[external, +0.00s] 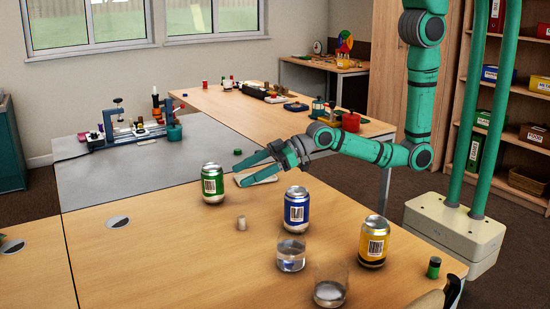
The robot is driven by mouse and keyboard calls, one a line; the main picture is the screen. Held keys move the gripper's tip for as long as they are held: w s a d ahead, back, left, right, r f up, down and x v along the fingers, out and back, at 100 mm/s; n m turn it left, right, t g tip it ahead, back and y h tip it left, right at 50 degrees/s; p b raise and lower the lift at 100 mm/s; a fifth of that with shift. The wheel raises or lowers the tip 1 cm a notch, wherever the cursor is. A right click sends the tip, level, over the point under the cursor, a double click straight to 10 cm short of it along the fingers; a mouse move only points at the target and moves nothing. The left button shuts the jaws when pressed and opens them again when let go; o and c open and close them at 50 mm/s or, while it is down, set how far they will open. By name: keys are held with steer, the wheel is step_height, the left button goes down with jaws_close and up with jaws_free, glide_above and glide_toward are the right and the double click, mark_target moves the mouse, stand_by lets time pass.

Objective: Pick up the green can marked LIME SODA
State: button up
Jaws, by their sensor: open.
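The green can (212,184) stands upright on the wooden table, left of the other cans. A white barcode label faces the camera, and I cannot read any name on it. My gripper (240,176) reaches in from the right and is open, its fingers pointing left toward the green can. The fingertips look close to the can's right side, and nothing is between them. I cannot tell the exact gap in depth from this view.
A blue can (296,210) and a yellow can (373,243) stand to the right, near two clear glasses (291,255). The table's left part (110,265) is mostly clear.

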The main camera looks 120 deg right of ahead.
mark_target(204, 200)
steer(key=x, duration=0.4)
steer(key=d+r+x, duration=0.1)
steer(key=x, duration=0.4)
steer(key=r+x, duration=0.1)
steer(key=x, duration=0.3)
steer(key=shift+w+d+r, duration=0.2)
steer(key=shift+w, duration=0.3)
steer(key=shift+c, duration=0.3)
steer(key=c, duration=1.1)
steer(key=shift+o, duration=0.2)
